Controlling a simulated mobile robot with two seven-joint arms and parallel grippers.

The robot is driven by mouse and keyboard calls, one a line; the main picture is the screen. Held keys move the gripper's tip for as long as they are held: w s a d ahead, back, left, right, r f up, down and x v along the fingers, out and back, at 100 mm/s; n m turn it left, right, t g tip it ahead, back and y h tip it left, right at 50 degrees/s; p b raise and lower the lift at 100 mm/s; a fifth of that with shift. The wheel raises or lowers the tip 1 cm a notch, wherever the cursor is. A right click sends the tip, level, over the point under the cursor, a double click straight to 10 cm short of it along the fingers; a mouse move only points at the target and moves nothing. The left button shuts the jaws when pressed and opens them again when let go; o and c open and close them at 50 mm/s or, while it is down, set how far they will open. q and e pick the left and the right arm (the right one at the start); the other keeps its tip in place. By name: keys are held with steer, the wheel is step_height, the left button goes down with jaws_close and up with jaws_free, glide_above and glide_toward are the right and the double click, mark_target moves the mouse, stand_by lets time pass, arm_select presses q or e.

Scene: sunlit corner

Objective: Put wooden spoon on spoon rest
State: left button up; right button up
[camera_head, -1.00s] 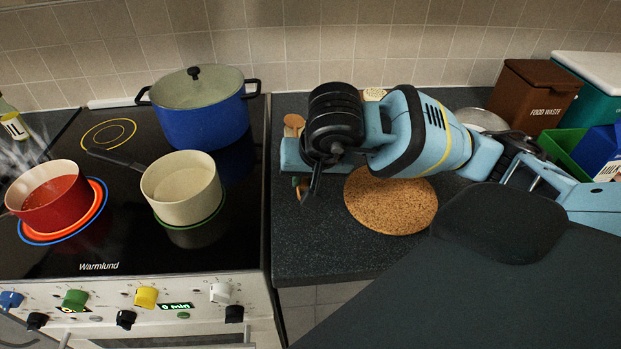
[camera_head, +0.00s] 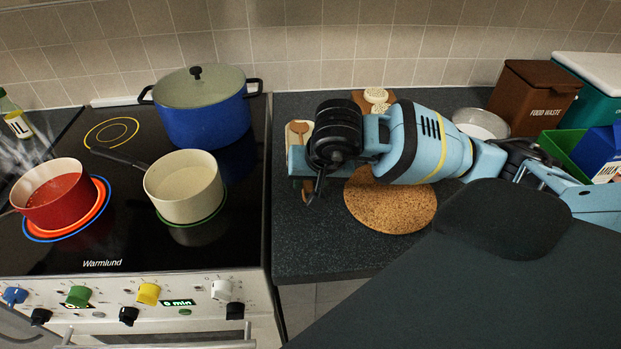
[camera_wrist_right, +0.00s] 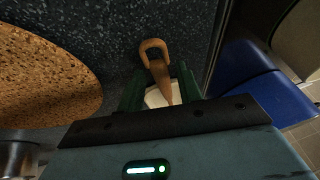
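The wooden spoon (camera_head: 301,129) lies on the cream spoon rest (camera_head: 292,140) on the dark counter, just right of the stove. My right gripper (camera_head: 306,187) is over the handle, and its arm hides much of the rest. In the right wrist view the spoon's looped handle end (camera_wrist_right: 153,47) sticks out past the green fingertips (camera_wrist_right: 160,88). The fingers stand apart with gaps beside the handle, so the gripper is open around it. A pale patch of the rest (camera_wrist_right: 153,98) shows under the spoon. My left gripper is not in view.
A round cork mat (camera_head: 390,208) lies under and beside my right arm. The stove (camera_head: 130,225) at left bears a blue pot (camera_head: 205,125), a cream saucepan (camera_head: 185,205) and a steaming red pot (camera_head: 55,208). A brown food waste bin (camera_head: 533,97) stands at back right.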

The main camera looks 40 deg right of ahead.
steer(key=shift+o, duration=0.2)
steer(key=v, duration=0.6)
steer(key=shift+r, duration=0.25)
steer(key=shift+s+r, duration=0.25)
steer(key=shift+r, duration=0.3)
